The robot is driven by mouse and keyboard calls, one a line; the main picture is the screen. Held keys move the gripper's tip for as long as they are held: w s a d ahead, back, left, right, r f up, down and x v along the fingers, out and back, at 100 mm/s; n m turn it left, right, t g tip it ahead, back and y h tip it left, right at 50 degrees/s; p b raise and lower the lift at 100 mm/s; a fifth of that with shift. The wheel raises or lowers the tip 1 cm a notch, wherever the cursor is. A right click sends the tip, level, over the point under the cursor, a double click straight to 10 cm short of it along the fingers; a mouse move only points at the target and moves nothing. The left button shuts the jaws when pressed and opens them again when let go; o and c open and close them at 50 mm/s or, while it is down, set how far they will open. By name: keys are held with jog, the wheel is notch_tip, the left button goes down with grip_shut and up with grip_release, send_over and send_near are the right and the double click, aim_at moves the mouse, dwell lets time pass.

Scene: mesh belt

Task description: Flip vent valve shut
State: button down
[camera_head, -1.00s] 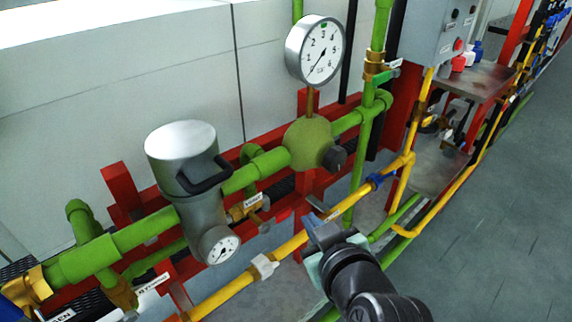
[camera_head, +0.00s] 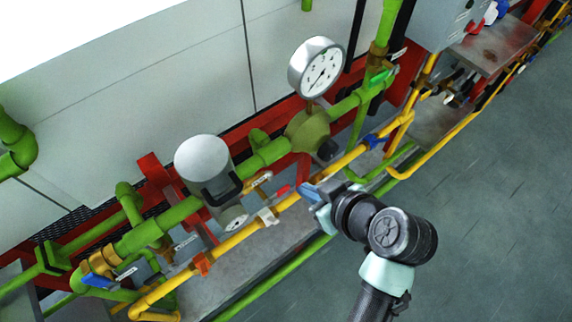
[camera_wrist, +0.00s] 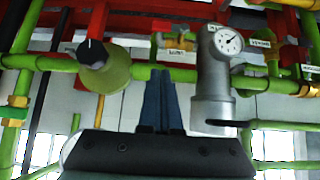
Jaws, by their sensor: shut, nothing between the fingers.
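The vent valve looks to be the small brass valve (camera_head: 258,184) with a white tag, low between the grey filter housing and the round green regulator. A short red piece, perhaps its lever, shows just right of it; its angle is unclear. In the wrist view the picture is upside down, and a tagged brass valve (camera_wrist: 180,42) shows just beyond the fingertips. My gripper (camera_head: 306,190) is shut and empty, right of the valve and in front of the yellow pipe. In the wrist view its fingers (camera_wrist: 163,78) lie together, apparently short of the valve.
The grey filter housing (camera_head: 203,160) and green regulator (camera_head: 308,130) flank the valve. A yellow pipe (camera_head: 235,237) runs in front. A pressure gauge (camera_head: 316,68) stands above. A blue-handled valve (camera_head: 97,281) is at lower left. The floor (camera_head: 480,230) at right is clear.

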jog(key=shift+s+r+p, duration=0.15)
jog(key=shift+r+p, duration=0.25)
jog(key=shift+a, duration=0.1)
jog(key=p, duration=0.2)
send_over(284, 190)
jog(key=s, duration=0.2)
notch_tip(284, 190, down, 6)
jog(key=f, duration=0.4)
jog(key=shift+w, duration=0.35)
jog(key=shift+f, duration=0.55)
jog(key=shift+f+g, duration=0.1)
jog(key=shift+g, duration=0.2)
